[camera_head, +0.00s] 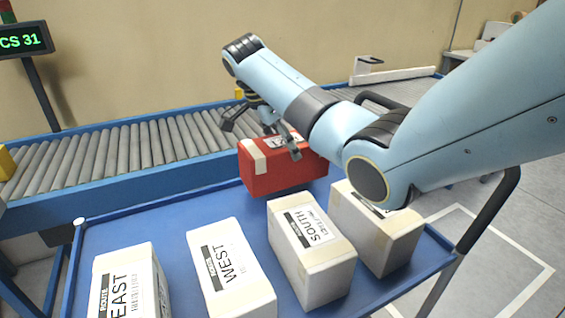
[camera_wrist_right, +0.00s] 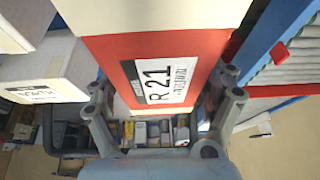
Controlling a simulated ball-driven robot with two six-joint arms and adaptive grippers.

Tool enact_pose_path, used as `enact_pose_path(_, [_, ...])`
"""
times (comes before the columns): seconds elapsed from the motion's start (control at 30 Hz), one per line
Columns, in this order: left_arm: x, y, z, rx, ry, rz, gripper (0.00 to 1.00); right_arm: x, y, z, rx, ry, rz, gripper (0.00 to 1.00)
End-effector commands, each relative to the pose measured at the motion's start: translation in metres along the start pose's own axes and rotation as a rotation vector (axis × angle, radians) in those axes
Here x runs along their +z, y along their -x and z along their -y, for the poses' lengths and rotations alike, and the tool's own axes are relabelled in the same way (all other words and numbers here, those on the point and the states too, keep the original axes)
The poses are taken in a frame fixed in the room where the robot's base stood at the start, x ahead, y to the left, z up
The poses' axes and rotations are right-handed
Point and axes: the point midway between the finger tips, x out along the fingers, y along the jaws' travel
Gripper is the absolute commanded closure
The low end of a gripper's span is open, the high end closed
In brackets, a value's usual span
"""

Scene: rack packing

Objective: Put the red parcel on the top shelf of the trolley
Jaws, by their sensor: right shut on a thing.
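The red parcel (camera_head: 285,178) has a cream band and a white label. It is at the back of the blue trolley's top shelf (camera_head: 205,212), beside the conveyor. I cannot tell whether its underside touches the shelf. My right gripper (camera_head: 264,132) comes down on it from above and is shut on it. In the right wrist view the parcel (camera_wrist_right: 205,50), labelled "R 21", sits between the two fingers (camera_wrist_right: 165,100). My left gripper is not in view.
White boxes marked EAST (camera_head: 128,270), WEST (camera_head: 232,270) and SOUTH (camera_head: 312,250) stand in a row along the trolley's front. A further white box (camera_head: 385,235) stands right, partly hidden by my arm. A roller conveyor (camera_head: 130,148) runs behind. The shelf's back left is clear.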

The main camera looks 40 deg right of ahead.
Motion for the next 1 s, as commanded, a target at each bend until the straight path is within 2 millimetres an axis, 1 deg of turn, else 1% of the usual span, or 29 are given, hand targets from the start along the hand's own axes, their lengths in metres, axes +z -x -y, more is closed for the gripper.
enact_pose_path(0.03, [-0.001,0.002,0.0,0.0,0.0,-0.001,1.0,0.004,-0.001,-0.006,-0.002,0.0,-0.001,0.7])
enact_pose_path(0.1, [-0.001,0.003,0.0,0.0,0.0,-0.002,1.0,0.007,-0.003,-0.011,-0.003,-0.001,0.0,0.7])
enact_pose_path(0.27, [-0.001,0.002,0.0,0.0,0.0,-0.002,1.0,0.012,-0.011,-0.014,-0.001,-0.001,0.0,0.7])
enact_pose_path(0.5, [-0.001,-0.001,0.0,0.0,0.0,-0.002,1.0,0.025,-0.041,-0.015,-0.001,0.0,-0.001,0.7])
enact_pose_path(0.8, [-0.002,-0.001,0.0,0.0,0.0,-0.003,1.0,0.025,-0.043,-0.014,-0.001,-0.001,-0.001,0.7])
enact_pose_path(0.83, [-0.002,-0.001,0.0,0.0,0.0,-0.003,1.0,0.025,-0.044,-0.015,0.0,0.0,0.0,0.11])
enact_pose_path(0.9, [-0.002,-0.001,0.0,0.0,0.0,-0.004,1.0,0.025,-0.043,-0.015,0.0,0.0,0.0,0.02])
enact_pose_path(0.93, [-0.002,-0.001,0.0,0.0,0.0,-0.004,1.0,0.025,-0.043,-0.015,0.0,0.0,0.0,0.0])
enact_pose_path(1.0, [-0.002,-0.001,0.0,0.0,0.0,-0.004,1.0,0.025,-0.043,-0.015,0.0,0.0,0.0,0.0])
